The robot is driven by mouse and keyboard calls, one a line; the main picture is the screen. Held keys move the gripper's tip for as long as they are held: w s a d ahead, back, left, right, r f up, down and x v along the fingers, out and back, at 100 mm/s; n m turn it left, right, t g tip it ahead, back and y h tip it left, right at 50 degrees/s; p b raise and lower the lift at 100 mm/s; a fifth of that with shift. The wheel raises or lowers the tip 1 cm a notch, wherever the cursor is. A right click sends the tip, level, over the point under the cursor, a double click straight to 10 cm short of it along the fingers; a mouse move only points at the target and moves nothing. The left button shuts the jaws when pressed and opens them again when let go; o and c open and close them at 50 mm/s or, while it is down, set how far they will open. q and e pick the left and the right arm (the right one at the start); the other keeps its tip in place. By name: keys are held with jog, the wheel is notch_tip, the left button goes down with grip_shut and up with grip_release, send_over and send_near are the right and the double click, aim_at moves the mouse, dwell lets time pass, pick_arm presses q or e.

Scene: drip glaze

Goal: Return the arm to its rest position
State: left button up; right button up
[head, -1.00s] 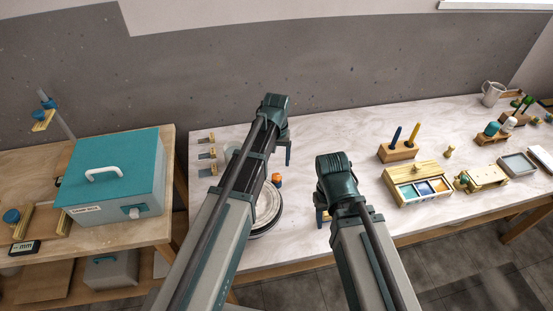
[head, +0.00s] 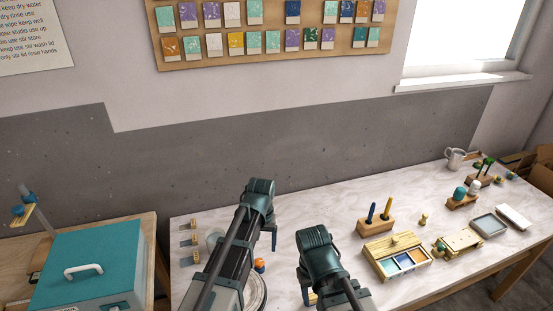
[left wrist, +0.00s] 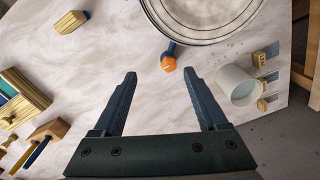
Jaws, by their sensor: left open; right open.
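My left arm reaches over the white marbled table (head: 340,220), with its gripper (head: 274,240) pointing down above the surface. In the left wrist view this gripper (left wrist: 160,72) is open, with nothing between its fingers. A small orange-tipped blue tool (left wrist: 168,63) lies beyond the fingertips, beside a round banded disc (left wrist: 205,38); the orange tip (head: 259,265) also shows in the head view. My right gripper (head: 306,293) points down at the table's front part, mostly hidden by its own arm. A small yellow wooden block (left wrist: 70,22) with a blue end lies on the table.
A teal-lidded box (head: 85,265) stands on the left bench. A white cup (left wrist: 238,85) stands near the disc. To the right are a wooden holder (head: 375,228), a box of coloured compartments (head: 397,262) and a grey tray (head: 489,225). The table's back middle is clear.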

pick_arm(q)
jog(key=s+d+m+y, duration=0.1)
jog(key=s+d+m, duration=0.2)
jog(key=s, duration=1.3)
jog(key=shift+s+d+f+m, duration=0.2)
jog(key=shift+d+m, duration=0.2)
jog(key=shift+d, duration=0.3)
jog(key=shift+w, duration=0.15)
jog(key=c, duration=0.3)
jog(key=shift+d, duration=0.15)
jog(key=shift+c, duration=0.5)
